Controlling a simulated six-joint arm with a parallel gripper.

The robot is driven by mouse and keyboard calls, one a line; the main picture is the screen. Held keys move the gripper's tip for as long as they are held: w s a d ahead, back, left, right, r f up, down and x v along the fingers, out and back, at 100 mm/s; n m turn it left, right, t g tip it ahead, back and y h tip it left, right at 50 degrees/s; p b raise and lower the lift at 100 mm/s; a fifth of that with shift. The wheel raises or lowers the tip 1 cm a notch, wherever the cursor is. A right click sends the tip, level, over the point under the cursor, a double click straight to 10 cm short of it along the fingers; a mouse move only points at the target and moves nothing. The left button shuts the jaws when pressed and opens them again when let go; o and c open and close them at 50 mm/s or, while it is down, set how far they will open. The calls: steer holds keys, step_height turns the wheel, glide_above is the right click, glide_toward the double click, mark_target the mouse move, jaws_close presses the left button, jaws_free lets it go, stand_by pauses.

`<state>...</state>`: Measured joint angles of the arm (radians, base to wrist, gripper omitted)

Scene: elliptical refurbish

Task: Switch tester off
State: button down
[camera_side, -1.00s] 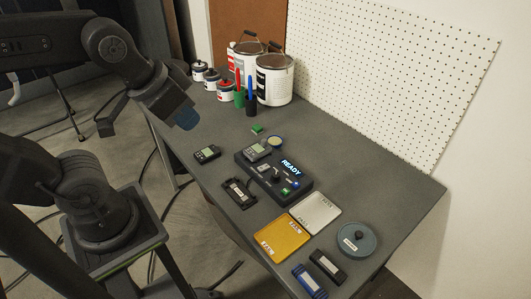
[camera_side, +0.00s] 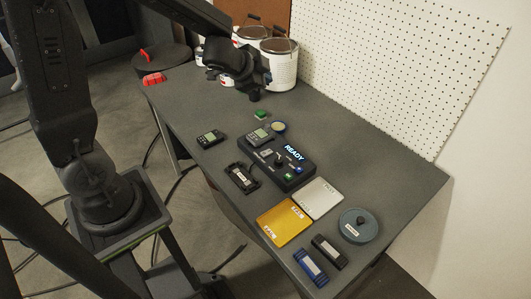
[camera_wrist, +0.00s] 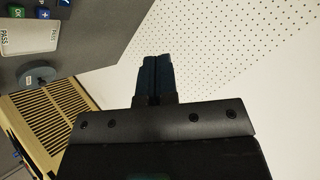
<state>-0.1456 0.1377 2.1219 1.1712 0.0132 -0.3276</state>
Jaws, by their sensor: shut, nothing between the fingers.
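The tester (camera_side: 291,176) is a dark box on the bench with a lit "READY" display. A black knob or switch (camera_side: 279,159), a green button (camera_side: 289,177) and a blue-lit part (camera_side: 299,170) show on its top. A small handheld unit (camera_side: 260,137) sits at its back left end. My gripper (camera_wrist: 154,64) is shut and empty in the wrist view, its fingers together and pointing towards the pegboard wall. In the side view my wrist hangs in front of the paint cans, well behind the tester and not touching it.
Another handheld unit (camera_side: 210,138) and a black holder (camera_side: 242,178) lie left of the tester. Yellow (camera_side: 284,222) and white (camera_side: 319,198) trays, a round grey lidded dish (camera_side: 358,226) and two small bars lie in front. Paint cans (camera_side: 280,64) and the pegboard (camera_side: 400,80) bound the back.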

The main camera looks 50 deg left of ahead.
step_height(320, 180, down, 6)
steer(key=w+m+h, duration=0.2)
steer(key=m, duration=0.1)
steer(key=m+g+h, duration=0.3)
glide_above(266, 153)
steer(key=w, duration=0.2)
step_height(266, 153, down, 8)
steer(key=shift+s, duration=0.25)
steer(key=shift+s+f, duration=0.2)
steer(key=shift+f, duration=1.25)
steer(key=shift+s+f, duration=0.2)
steer(key=shift+f, duration=1.2)
steer(key=shift+s+f, duration=0.2)
steer(key=shift+f, duration=1.25)
steer(key=shift+f, duration=0.15)
steer(key=shift+s+f, duration=0.1)
steer(key=shift+f, duration=0.2)
steer(key=shift+f, duration=0.25)
